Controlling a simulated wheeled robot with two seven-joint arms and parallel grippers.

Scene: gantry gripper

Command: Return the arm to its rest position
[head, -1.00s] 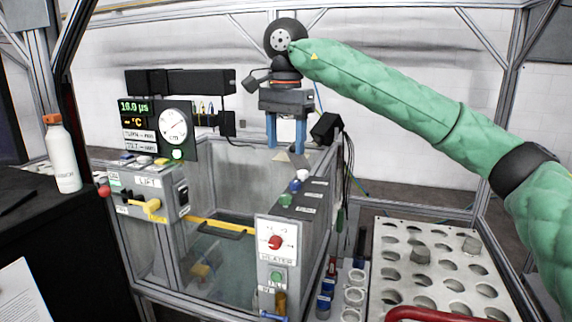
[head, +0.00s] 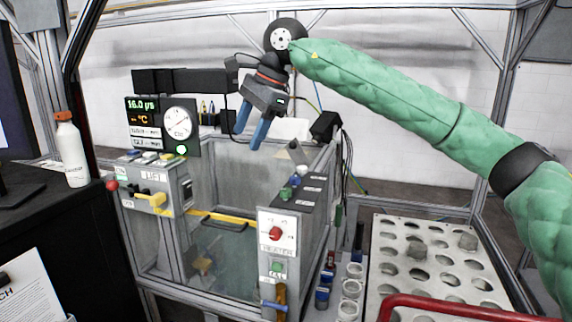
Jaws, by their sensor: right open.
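My right arm, in a green quilted sleeve, comes in from the right of the head view. Its gripper (head: 252,132) has two blue fingers, hangs tilted down and to the left, and is open. I see nothing between the fingers. It is in the air above the back part of the glass-walled tank (head: 222,250), behind the control panels. My left gripper is not in view.
A display with a round dial (head: 179,122) stands left of the gripper. A lift panel (head: 155,185) and a heater panel (head: 277,240) front the tank. A perforated rack (head: 400,292) is at right. A white bottle (head: 71,155) stands on the black counter at left.

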